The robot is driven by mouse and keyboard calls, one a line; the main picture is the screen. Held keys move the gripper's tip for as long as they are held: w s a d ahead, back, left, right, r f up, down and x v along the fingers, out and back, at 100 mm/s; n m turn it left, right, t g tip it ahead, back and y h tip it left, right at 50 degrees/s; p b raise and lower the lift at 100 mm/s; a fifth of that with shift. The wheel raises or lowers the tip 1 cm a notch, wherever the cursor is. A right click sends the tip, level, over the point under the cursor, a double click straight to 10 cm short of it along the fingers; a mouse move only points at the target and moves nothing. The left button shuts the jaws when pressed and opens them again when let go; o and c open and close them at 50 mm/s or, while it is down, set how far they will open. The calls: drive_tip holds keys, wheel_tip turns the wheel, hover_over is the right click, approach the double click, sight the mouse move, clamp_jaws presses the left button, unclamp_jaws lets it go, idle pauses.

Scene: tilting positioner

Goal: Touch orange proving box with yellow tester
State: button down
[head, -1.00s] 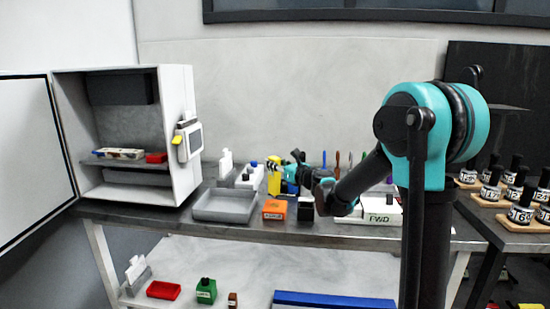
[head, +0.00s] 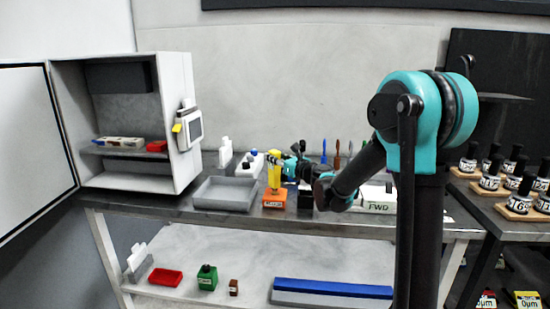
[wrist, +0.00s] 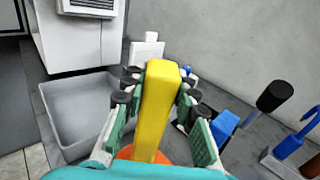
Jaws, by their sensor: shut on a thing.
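The yellow tester (head: 274,172) is upright in my gripper (head: 283,167) above the back of the workbench. In the wrist view the yellow tester (wrist: 158,105) stands between the two green-padded fingers of my gripper (wrist: 158,82), which are shut on it. The orange proving box (head: 274,201) sits on the bench directly below the tester. The tester's lower end meets the box's top edge in the head view; I cannot tell whether they touch. In the wrist view only a sliver of the orange box (wrist: 125,153) shows, the rest hidden by the tester and gripper.
A grey tray (head: 225,194) lies left of the box, and a black block (head: 305,196) stands close on its right. White bottles (head: 249,165) stand behind. A white FWD unit (head: 378,207) is further right. An open white cabinet (head: 180,150) stands at the left.

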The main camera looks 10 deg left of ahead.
drive_tip(key=shift+f, duration=0.55)
idle(1.4)
drive_tip(key=shift+r, duration=0.1)
drive_tip(key=shift+r, duration=3.45)
